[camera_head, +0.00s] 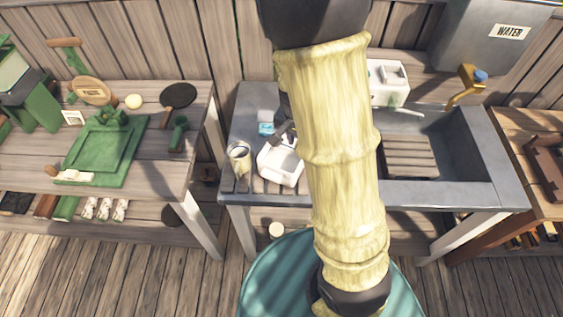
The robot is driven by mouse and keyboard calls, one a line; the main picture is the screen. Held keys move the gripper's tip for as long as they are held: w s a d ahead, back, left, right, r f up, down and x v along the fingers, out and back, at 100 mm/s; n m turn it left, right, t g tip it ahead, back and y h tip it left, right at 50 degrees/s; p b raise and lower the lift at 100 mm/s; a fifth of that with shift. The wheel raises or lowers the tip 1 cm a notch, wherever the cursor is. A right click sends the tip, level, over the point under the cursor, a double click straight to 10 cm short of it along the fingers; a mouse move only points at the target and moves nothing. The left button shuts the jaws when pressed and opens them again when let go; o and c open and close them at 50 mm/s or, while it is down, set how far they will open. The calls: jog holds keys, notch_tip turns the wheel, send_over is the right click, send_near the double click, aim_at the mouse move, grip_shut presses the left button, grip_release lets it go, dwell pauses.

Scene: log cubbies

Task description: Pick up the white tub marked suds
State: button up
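A white tub (280,165) stands on the left drainboard of the grey sink, to the left of my arm. No suds marking can be read on it. A second white container (389,84) stands behind the sink, partly hidden by my arm; its marking cannot be read either. My gripper (284,137) shows as small dark parts at the upper edge of the nearer tub, close to it or touching it. My arm covers most of the gripper, so its opening and grip are hidden.
A metal cup (239,159) with items in it stands just left of the nearer tub. A light-blue item (266,129) lies behind it. The sink basin (455,145) holds a wooden rack (408,158), with a brass tap (465,85) behind. A cluttered wooden bench (40,167) stands left.

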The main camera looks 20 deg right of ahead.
jog(key=f, duration=0.4)
jog(key=w+f, duration=0.1)
jog(key=f, duration=0.3)
jog(key=d+f+p, duration=0.1)
jog(key=f, duration=0.3)
jog(key=shift+w+d, duration=0.1)
jog(key=shift+w, duration=0.05)
jog(key=shift+f, duration=0.1)
jog(key=shift+d+f+p, duration=0.15)
jog(key=shift+f+p, duration=0.35)
jog(key=shift+f, duration=0.4)
jog(key=shift+d+f+p, duration=0.1)
jog(key=shift+f+p, duration=0.4)
jog(key=shift+f, duration=0.4)
jog(key=shift+w+f, duration=0.25)
jog(key=shift+f, duration=0.5)
jog(key=shift+s, duration=0.15)
jog(key=shift+c, duration=0.4)
grip_shut()
